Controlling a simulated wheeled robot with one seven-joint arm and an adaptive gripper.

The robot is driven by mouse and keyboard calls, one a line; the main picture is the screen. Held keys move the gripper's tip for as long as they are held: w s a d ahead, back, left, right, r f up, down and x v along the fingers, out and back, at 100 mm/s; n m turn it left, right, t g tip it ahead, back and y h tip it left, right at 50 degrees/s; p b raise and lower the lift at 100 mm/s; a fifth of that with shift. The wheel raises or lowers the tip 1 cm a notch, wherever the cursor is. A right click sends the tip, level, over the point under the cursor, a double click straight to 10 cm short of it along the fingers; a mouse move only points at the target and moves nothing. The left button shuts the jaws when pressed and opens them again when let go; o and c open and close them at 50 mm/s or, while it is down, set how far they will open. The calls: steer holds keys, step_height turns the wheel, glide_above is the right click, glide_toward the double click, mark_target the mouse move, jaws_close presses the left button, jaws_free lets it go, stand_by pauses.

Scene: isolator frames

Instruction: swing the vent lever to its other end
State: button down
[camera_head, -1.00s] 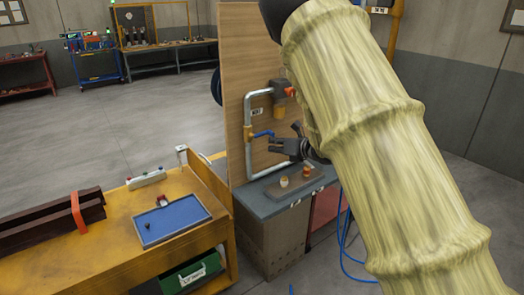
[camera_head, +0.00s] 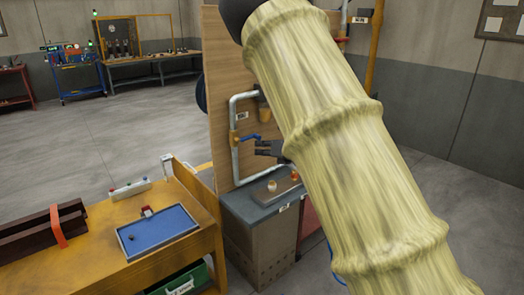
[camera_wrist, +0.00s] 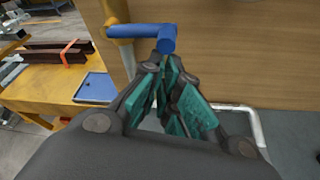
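The vent lever is a blue handle (camera_head: 250,137) on a yellow-brass valve (camera_head: 234,139) in the grey pipe on the wooden panel. In the wrist view the lever (camera_wrist: 142,33) lies nearly level across the top, its rounded free end at the right. My gripper (camera_head: 258,148) is just below the lever in the head view. In the wrist view my gripper (camera_wrist: 170,64) has teal finger pads, with the tips close under the lever's free end. The fingers look apart and empty. Whether they touch the lever cannot be told. My sleeved arm hides the wrist in the head view.
The wooden panel (camera_head: 222,70) stands close behind the lever, with the grey pipe (camera_head: 234,105) on it. A workbench (camera_head: 110,240) with a blue tray (camera_head: 158,232) is at left. Open floor lies beyond.

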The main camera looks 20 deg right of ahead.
steer(key=s+d+b, duration=0.2)
steer(key=s+b, duration=0.3)
steer(key=s, duration=0.4)
steer(key=shift+d+f, duration=0.2)
steer(key=shift+f, duration=0.2)
